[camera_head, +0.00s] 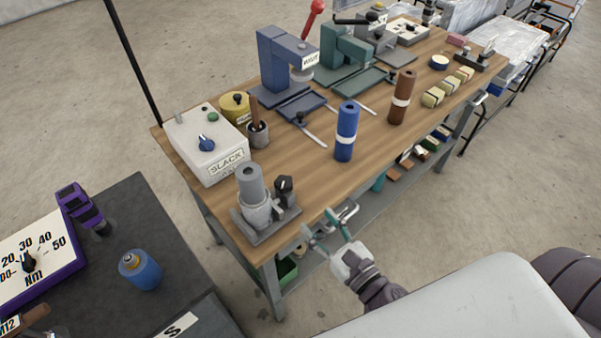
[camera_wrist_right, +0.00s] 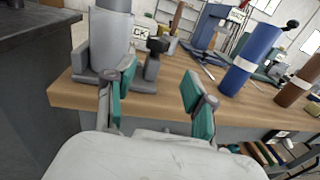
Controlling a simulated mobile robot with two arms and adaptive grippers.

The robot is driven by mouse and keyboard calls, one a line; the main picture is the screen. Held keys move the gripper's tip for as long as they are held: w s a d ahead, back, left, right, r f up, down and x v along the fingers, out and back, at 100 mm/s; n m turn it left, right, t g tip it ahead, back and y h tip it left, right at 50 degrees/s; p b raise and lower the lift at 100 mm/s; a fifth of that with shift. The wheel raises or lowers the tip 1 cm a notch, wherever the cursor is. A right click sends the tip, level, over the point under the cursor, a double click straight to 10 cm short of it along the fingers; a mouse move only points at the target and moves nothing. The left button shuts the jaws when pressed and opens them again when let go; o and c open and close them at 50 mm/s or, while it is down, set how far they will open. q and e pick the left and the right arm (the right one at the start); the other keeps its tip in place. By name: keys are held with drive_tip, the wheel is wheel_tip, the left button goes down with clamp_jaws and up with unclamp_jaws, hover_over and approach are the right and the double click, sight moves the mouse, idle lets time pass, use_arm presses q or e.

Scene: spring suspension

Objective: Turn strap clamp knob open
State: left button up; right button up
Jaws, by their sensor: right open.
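A grey clamp fixture (camera_head: 258,212) stands at the near corner of the wooden bench, with an upright grey cylinder (camera_head: 250,183) held in it. A black knob (camera_head: 284,187) stands on a post at the fixture's right side, apparently the strap clamp knob. In the right wrist view the knob (camera_wrist_right: 158,45) shows beyond the fingers, right of the cylinder (camera_wrist_right: 111,45). My right gripper (camera_head: 318,224) is open and empty, just off the bench's front edge, its teal-padded fingers (camera_wrist_right: 158,88) pointing at the fixture and not touching the knob. My left gripper is not in view.
A white SLACK box (camera_head: 207,145) stands behind the fixture. A blue cylinder (camera_head: 347,132) and a brown cylinder (camera_head: 402,97) stand to the right, with presses behind. A dark table (camera_head: 170,250) with a gauge lies left. Bench top between fixture and blue cylinder is clear.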

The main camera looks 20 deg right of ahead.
sight(289, 190)
drive_tip(key=x, duration=0.2)
drive_tip(key=p+x, duration=0.1)
drive_tip(key=x, duration=0.1)
drive_tip(key=p+x, duration=0.1)
drive_tip(key=x, duration=0.1)
drive_tip(key=shift+s+a+r, duration=0.15)
drive_tip(key=shift+a+r, duration=0.15)
drive_tip(key=x, duration=0.2)
drive_tip(key=p+x, duration=0.1)
drive_tip(key=x, duration=0.5)
drive_tip(key=shift+f, duration=0.3)
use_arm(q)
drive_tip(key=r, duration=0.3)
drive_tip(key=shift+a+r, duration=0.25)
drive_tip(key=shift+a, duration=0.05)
use_arm(e)
drive_tip(key=shift+s, duration=0.1)
drive_tip(key=c, duration=0.9)
use_arm(q)
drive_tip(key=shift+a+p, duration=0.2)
drive_tip(key=shift+p, duration=0.1)
use_arm(e)
drive_tip(key=shift+o, duration=0.2)
